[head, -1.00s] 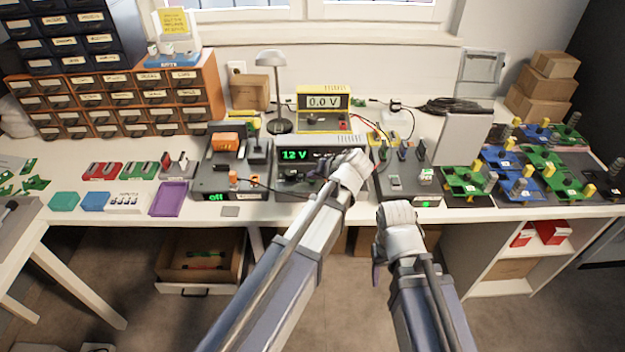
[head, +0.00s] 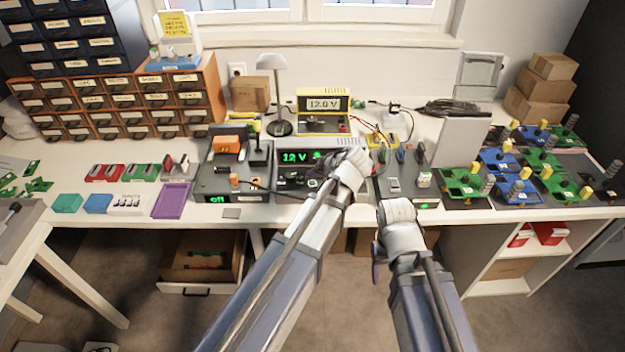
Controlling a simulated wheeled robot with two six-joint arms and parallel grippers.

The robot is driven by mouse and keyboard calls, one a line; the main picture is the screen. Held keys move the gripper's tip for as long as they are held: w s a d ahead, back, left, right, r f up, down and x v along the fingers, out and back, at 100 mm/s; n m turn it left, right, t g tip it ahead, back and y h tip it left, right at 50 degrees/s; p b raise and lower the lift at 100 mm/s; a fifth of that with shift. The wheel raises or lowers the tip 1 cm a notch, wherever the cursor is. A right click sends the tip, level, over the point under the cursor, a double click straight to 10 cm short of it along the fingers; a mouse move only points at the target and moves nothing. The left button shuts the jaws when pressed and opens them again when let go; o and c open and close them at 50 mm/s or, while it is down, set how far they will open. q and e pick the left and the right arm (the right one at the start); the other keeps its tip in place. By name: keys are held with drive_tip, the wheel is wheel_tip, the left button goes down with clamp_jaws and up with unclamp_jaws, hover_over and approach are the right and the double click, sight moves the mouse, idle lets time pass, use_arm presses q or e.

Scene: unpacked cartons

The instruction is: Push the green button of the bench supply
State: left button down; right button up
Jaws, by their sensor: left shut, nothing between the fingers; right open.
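A green lit spot (head: 318,154), apparently the green button, shows just right of the digits. My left gripper (head: 317,186) is shut and empty in front of the supply's face, below and close to that spot. My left wrist covers the right part of the front panel, and I cannot tell whether the fingers touch it. My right gripper (head: 397,212) is open, at the bench's front edge right of the supply; its fingers are poorly visible.
A dark unit (head: 229,183) with an orange block stands to the left, another (head: 405,185) to the right. A lamp (head: 276,100) and loose cables stand behind. Circuit boards fill the right side.

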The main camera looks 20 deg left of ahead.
wheel_tip(320, 180, up, 5)
drive_tip(key=p, duration=0.4)
idle(1.2)
